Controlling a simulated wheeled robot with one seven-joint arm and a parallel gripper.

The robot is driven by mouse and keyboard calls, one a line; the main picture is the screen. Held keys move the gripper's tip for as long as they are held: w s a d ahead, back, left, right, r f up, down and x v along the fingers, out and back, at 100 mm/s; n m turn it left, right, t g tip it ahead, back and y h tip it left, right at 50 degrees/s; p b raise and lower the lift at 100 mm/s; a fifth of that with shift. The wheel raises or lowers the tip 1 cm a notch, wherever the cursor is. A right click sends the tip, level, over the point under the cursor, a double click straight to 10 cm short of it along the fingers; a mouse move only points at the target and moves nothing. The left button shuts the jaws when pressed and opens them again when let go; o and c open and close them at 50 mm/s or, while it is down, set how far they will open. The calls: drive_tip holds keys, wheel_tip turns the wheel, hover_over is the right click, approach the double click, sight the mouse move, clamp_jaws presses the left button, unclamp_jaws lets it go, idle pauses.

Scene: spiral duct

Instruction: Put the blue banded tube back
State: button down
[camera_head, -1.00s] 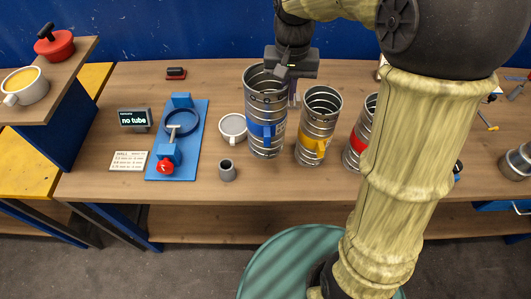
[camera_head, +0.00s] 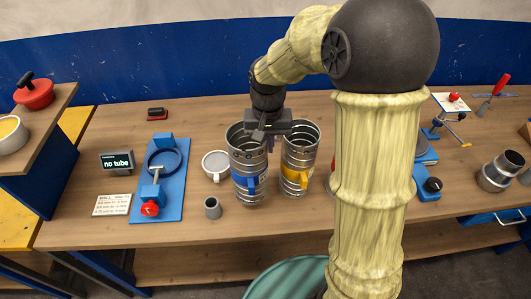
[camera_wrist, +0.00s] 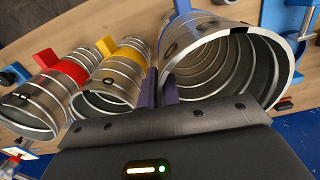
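The blue banded tube (camera_head: 249,182) is a ribbed metal tube with a blue band and tab. It stands upright left of the yellow-banded tube (camera_head: 298,165), its base at or close to the tabletop. My gripper (camera_head: 267,141) is above its right rim. In the wrist view, the blue banded tube's open mouth (camera_wrist: 225,60) fills the right side. The two purple fingers of my gripper (camera_wrist: 160,89) lie on either side of its near wall, one inside and one outside, close together. The display (camera_head: 116,161) reads "no tube".
The yellow-banded tube is close on the right; a red-banded tube (camera_wrist: 40,100) shows beyond it in the wrist view. A white mug (camera_head: 215,163) and small grey cup (camera_head: 212,208) stand left.

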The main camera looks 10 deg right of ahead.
drive_tip(key=shift+s, duration=0.1)
drive_tip(key=shift+a+f+p, duration=0.1)
drive_tip(key=shift+f+p, duration=0.2)
drive_tip(key=shift+f, duration=1.5)
drive_tip(key=shift+f, duration=0.15)
drive_tip(key=c, duration=1.6)
unclamp_jaws()
wheel_tip(320, 180, up, 12)
drive_tip(key=b, duration=0.1)
hover_over(267, 154)
drive_tip(key=w, duration=0.1)
drive_tip(key=shift+w, duration=0.2)
